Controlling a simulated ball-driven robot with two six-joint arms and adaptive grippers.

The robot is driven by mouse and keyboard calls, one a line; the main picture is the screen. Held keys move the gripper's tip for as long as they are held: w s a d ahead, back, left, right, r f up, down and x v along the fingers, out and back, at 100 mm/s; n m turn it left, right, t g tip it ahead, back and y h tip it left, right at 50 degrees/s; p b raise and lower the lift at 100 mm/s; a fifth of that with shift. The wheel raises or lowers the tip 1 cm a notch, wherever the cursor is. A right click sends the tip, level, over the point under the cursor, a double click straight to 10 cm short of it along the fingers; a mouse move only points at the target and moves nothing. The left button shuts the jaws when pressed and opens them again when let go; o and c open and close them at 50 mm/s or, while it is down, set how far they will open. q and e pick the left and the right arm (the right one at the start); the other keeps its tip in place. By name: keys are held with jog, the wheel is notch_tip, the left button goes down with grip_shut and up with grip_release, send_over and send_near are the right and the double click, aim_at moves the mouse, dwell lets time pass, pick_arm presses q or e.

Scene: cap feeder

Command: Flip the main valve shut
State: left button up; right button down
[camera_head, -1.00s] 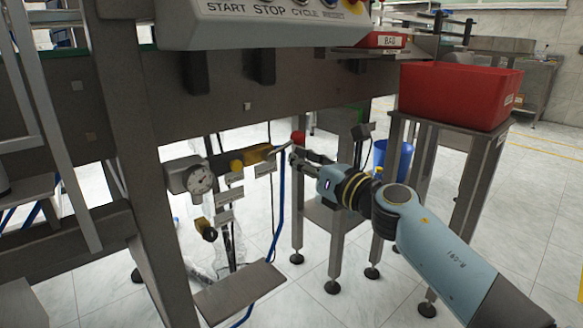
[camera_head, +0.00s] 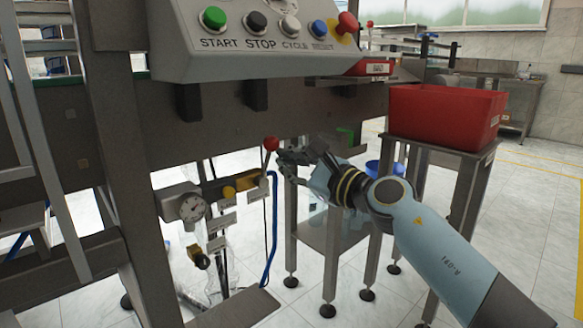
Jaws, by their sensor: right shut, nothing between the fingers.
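The main valve is a lever valve on the pipe under the machine, with a yellow body (camera_head: 246,182). Its lever ends in a red ball knob (camera_head: 270,144) and stands roughly upright, across the line of the pipe. My right gripper (camera_head: 282,158) is shut and empty, just right of the lever and slightly below the knob. I cannot tell whether its fingertips touch the lever. My left gripper is not in view.
The control panel (camera_head: 250,62) overhangs above. A red bin (camera_head: 440,117) on a stand (camera_head: 476,170) is at the right, near my arm.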

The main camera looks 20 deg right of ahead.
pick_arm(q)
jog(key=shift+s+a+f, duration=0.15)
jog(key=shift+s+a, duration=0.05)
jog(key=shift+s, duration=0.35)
pick_arm(e)
jog(key=shift+s+a+r+n, duration=0.2)
jog(key=shift+a+r+n, duration=0.4)
jog(key=shift+n, duration=0.6)
jog(key=shift+a, duration=0.1)
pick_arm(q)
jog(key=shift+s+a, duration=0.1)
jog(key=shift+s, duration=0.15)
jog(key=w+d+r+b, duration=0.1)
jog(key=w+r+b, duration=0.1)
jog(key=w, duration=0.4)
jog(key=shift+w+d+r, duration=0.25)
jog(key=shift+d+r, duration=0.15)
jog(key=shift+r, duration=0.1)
pick_arm(e)
jog(key=s+d+f, duration=0.2)
jog(key=s+d, duration=0.5)
jog(key=s, duration=0.2)
jog(key=shift+f, duration=0.3)
